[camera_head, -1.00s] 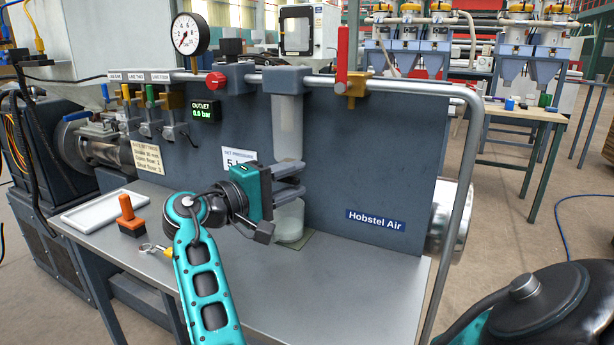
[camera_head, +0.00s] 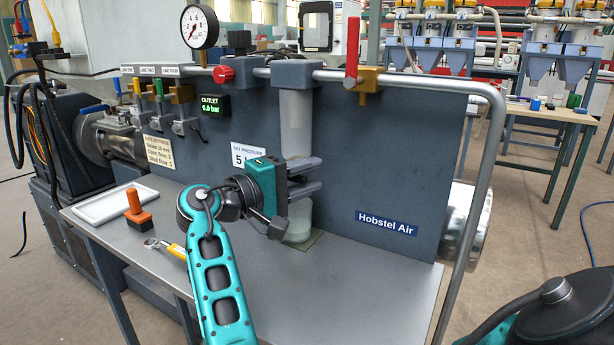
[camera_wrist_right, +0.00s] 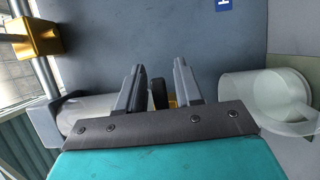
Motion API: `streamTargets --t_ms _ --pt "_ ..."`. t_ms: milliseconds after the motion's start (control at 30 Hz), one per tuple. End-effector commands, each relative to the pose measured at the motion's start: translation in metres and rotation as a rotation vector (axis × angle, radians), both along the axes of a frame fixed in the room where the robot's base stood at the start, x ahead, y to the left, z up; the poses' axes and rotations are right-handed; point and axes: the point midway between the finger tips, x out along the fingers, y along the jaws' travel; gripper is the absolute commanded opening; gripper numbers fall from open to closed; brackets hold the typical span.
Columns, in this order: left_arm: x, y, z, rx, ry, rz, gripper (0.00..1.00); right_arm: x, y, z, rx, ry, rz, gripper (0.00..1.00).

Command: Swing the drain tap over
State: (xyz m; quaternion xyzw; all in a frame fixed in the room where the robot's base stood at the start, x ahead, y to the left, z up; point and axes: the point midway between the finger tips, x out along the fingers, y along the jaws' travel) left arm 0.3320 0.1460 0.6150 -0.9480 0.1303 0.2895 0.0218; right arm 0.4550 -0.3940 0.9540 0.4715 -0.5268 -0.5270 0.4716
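My right gripper (camera_head: 318,176) points to the right in front of the clear cylinder (camera_head: 296,135) on the grey panel, its fingers crossing that column above its clear lower end (camera_head: 297,230). In the right wrist view the gripper's fingers (camera_wrist_right: 160,88) stand apart. A small dark lever-like piece (camera_wrist_right: 157,93) with a bit of yellow beside it shows between them, with gaps on both sides. It may be the drain tap, but I cannot tell for sure. In the head view the gripper hides that spot. My left gripper is in neither view.
A red-handled valve (camera_head: 352,50) and a pipe rail (camera_head: 420,82) run above the panel (camera_head: 400,150). A white tray (camera_head: 105,205), an orange-handled block (camera_head: 135,208) and a yellow-handled wrench (camera_head: 172,247) lie on the bench (camera_head: 350,290). The bench's front right is clear.

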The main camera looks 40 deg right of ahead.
Motion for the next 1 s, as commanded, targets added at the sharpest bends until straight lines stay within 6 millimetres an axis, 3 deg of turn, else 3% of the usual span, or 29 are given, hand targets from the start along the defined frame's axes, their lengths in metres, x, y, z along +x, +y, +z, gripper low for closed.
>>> streamTargets --t_ms 367,767,1000 --pt "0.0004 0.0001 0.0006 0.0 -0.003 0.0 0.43 0.0 -0.0002 -0.0001 0.0 0.0 0.0 0.0" --pt "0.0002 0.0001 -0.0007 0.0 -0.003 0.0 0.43 0.0002 -0.0004 -0.0017 0.009 -0.035 0.0 0.0" --pt "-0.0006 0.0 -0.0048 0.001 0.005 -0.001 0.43 0.0008 -0.0004 -0.0072 0.047 -0.165 0.0 0.0"
